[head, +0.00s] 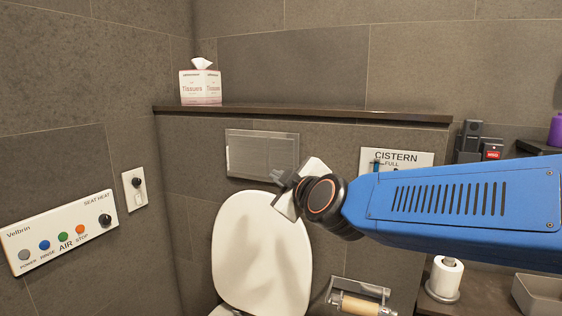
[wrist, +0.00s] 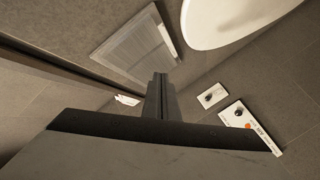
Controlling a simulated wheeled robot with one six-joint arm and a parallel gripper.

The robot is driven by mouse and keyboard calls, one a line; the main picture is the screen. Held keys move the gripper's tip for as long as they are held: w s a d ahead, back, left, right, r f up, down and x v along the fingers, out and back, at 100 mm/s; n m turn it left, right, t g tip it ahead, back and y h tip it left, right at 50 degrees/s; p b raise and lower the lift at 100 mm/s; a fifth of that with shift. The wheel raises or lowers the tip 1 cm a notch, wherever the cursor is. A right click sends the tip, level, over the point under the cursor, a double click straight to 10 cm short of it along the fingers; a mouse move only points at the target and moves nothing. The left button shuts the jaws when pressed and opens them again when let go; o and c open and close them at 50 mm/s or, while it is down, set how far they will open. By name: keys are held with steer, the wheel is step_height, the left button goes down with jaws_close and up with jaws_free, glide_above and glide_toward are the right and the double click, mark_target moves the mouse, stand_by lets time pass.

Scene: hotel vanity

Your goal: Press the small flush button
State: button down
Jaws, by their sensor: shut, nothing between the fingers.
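A brushed-metal flush plate (head: 262,153) is on the tiled wall above the raised toilet lid. It also shows in the wrist view (wrist: 130,46), with a paler strip along one edge. I cannot clearly make out the small flush button's outline on the plate. My gripper (head: 279,178) is shut and empty at the plate's lower right corner in the head view, and it hides part of that corner. In the wrist view my gripper (wrist: 161,80) points toward the plate, its fingers together. I cannot tell whether the fingertips touch the plate.
A dark shelf (head: 310,115) with a tissue box (head: 200,86) runs above the plate. The white toilet lid (head: 262,250) stands just below. A control panel (head: 62,232) and a knob plate (head: 135,188) are on the left wall. A cistern sign (head: 397,158) is to the right.

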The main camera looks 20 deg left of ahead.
steer(key=a, duration=0.3)
steer(key=shift+s+a+r+n, duration=0.2)
steer(key=shift+s+r+n, duration=0.1)
steer(key=shift+s+r, duration=0.1)
steer(key=shift+w, duration=0.2)
glide_toward(276, 160)
steer(key=shift+w+a+f, duration=0.25)
steer(key=shift+w+a, duration=0.4)
steer(key=shift+a, duration=0.35)
steer(key=shift+w+a+f, duration=0.2)
steer(key=shift+w+a, duration=0.45)
steer(key=shift+a, duration=0.35)
steer(key=shift+w+d, duration=0.1)
steer(key=shift+w, duration=0.85)
stand_by(1.3)
steer(key=shift+s, duration=0.95)
steer(key=shift+s+a, duration=0.15)
steer(key=shift+s, duration=1.1)
steer(key=shift+s+a, duration=0.15)
steer(key=shift+s, duration=1.1)
